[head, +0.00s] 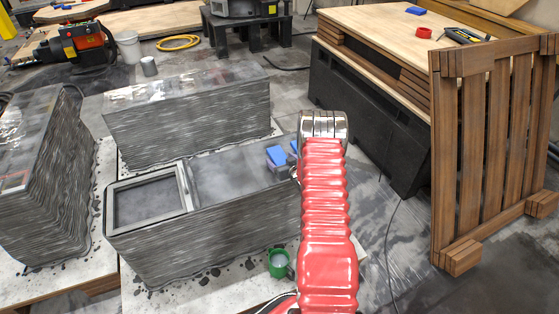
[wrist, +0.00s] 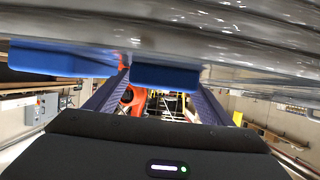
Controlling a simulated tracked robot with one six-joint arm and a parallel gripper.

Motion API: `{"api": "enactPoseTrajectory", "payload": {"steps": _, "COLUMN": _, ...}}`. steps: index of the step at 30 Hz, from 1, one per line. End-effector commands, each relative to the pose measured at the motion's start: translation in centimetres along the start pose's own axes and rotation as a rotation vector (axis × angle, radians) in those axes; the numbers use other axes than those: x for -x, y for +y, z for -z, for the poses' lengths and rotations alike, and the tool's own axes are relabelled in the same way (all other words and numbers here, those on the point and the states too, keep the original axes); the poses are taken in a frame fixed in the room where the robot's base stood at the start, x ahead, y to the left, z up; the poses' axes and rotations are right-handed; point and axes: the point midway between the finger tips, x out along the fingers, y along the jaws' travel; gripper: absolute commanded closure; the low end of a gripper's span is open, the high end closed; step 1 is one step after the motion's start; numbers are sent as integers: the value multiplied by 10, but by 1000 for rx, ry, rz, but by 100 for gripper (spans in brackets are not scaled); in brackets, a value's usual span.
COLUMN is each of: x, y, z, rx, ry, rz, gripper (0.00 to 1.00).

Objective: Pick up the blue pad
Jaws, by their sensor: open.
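Two blue pads show beside my red arm in the head view, a left one (head: 276,155) and a partly hidden one (head: 294,146), at the right end of the middle printed concrete block (head: 200,225). In the wrist view, one blue pad (wrist: 165,77) lies across the gap near the fingertips, and another (wrist: 60,60) lies outside the left finger. My gripper (wrist: 163,88) is open, with its two dark fingers apart. I cannot tell whether they touch the pad. My arm hides most of the gripper in the head view.
A square frame (head: 183,185) lies on the middle block. A green cup (head: 278,263) stands in front. A rear block (head: 190,115) and left block (head: 45,180) flank it. A wooden pallet (head: 490,150) and a bench (head: 385,35) with another blue piece (head: 416,11) stand right.

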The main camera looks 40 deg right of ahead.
Motion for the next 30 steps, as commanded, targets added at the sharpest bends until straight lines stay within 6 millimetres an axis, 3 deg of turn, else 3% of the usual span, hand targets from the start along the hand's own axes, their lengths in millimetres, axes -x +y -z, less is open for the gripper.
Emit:
{"api": "enactPoseTrajectory", "payload": {"steps": 3, "x": 0, "y": 0, "z": 0, "rx": 0, "ry": 0, "rz": 0, "gripper": 25}}
{"api": "enactPoseTrajectory", "payload": {"steps": 23, "x": 0, "y": 0, "z": 0, "rx": 0, "ry": 0, "rz": 0, "gripper": 71}}
{"api": "enactPoseTrajectory", "payload": {"steps": 30, "x": 0, "y": 0, "z": 1, "rx": 0, "ry": 1, "rz": 0, "gripper": 72}}
